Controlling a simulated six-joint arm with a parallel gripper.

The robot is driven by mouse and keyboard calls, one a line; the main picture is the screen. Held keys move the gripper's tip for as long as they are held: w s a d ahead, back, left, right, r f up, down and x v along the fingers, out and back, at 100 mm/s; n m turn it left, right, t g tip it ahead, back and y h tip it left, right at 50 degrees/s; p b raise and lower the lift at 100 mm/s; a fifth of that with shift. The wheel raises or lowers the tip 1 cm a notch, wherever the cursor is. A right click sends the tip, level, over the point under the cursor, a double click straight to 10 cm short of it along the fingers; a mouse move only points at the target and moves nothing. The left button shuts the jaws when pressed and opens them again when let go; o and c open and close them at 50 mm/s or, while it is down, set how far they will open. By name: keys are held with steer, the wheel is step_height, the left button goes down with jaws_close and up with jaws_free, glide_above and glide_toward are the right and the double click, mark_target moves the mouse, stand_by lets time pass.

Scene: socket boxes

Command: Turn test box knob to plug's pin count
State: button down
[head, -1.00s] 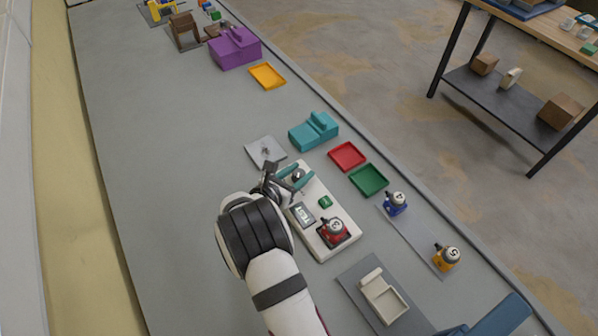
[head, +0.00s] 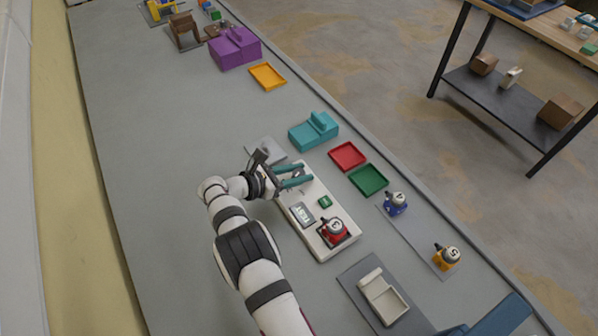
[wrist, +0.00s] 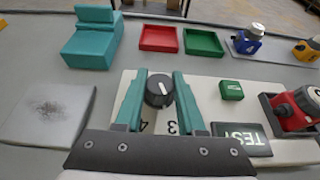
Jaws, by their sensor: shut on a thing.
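The white test box (head: 318,197) lies mid-table with a dark panel marked TEST (head: 302,214) and a small green block (head: 325,202). Its dark round knob (wrist: 157,92) has a white pointer mark; digits 4 and 3 show on the box below it in the wrist view. My gripper (wrist: 159,80) has its teal fingers on either side of the knob, shut on it. In the head view the fingers hide most of the knob. The red plug (head: 333,230) sits upright at the box's near end. Its round top label appears to read 3.
A blue plug (head: 396,203) and an orange plug (head: 447,257) stand on a grey strip to the right. Red (head: 347,156) and green (head: 368,180) trays and a teal box (head: 313,132) lie beyond the test box. The table's left side is clear.

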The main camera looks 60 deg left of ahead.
steer(key=c, duration=0.5)
jaws_free()
steer(key=v, duration=1.5)
steer(key=shift+s, duration=0.4)
steer(key=shift+r, duration=0.1)
